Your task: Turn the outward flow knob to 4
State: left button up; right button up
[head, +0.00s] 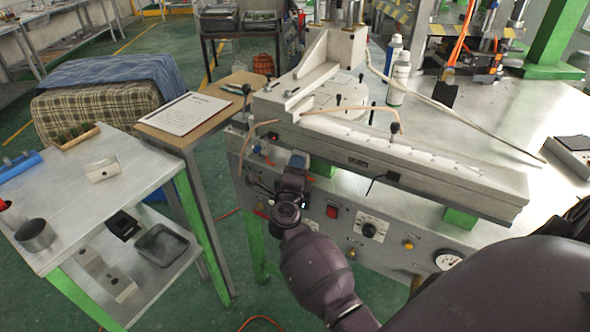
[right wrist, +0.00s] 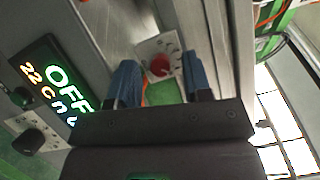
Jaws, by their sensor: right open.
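My right gripper (head: 297,162) is at the left part of the wax machine's front panel (head: 345,200), just below the long metal beam. In the right wrist view its two blue fingers (right wrist: 160,82) are open and apart. A red knob (right wrist: 160,65) on a light dial plate shows between and beyond the fingertips. I cannot tell whether they touch it, and its numbers are too small to read. Another, black knob on a white dial (head: 368,230) sits further right on the panel. My left gripper is not in view.
A lit display (right wrist: 55,85) reads OFF, with black knobs (right wrist: 28,141) beside it. The panel also carries a red switch (head: 331,211) and a gauge (head: 449,260). The metal beam (head: 400,160) overhangs the panel. A side table (head: 100,215) stands left, with open floor between.

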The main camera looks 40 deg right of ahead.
jog(key=v, duration=1.1)
jog(key=shift+w, duration=0.1)
